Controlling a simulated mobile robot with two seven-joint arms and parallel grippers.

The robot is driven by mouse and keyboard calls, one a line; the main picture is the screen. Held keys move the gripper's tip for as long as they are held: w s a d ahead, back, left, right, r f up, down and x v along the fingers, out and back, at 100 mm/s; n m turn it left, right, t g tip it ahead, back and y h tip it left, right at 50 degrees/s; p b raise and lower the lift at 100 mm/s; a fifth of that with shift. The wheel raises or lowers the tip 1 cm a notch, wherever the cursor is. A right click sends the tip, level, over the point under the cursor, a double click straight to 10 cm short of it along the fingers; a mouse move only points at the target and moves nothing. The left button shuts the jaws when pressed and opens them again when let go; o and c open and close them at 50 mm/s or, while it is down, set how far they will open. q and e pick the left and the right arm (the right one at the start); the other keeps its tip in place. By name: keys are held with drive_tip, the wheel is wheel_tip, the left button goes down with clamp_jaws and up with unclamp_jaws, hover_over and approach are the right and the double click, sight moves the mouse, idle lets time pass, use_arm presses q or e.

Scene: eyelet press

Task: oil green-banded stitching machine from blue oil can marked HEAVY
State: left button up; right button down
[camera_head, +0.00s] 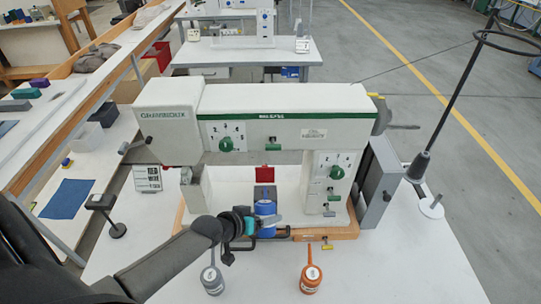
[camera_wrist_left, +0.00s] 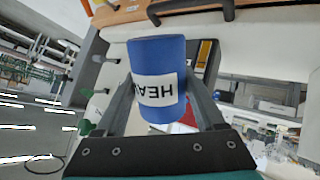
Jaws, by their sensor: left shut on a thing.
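The white stitching machine (camera_head: 255,101) with a green band stands on a wooden base in the middle of the head view. My left gripper (camera_head: 262,222) is in front of the machine's lower front edge, shut on the blue oil can (camera_head: 265,207). In the left wrist view the blue can (camera_wrist_left: 157,52) sits between the two fingers. Its white label reads "HEA", upside down, with the rest cut off by the curve. The can's spout is not clear in either view. My right gripper is not in view.
A grey oil can (camera_head: 212,279) and an orange oil can (camera_head: 310,276) stand on the white table (camera_head: 400,270) near its front. A black stand (camera_head: 110,215) is at left. A thread stand (camera_head: 432,150) rises at right. A small sign (camera_head: 147,179) stands beside the machine.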

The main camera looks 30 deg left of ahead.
sight(264, 210)
use_arm(q)
drive_tip(key=shift+f, duration=0.25)
drive_tip(key=shift+r, duration=0.1)
drive_tip(key=shift+r+p, duration=2)
drive_tip(key=shift+f, duration=0.1)
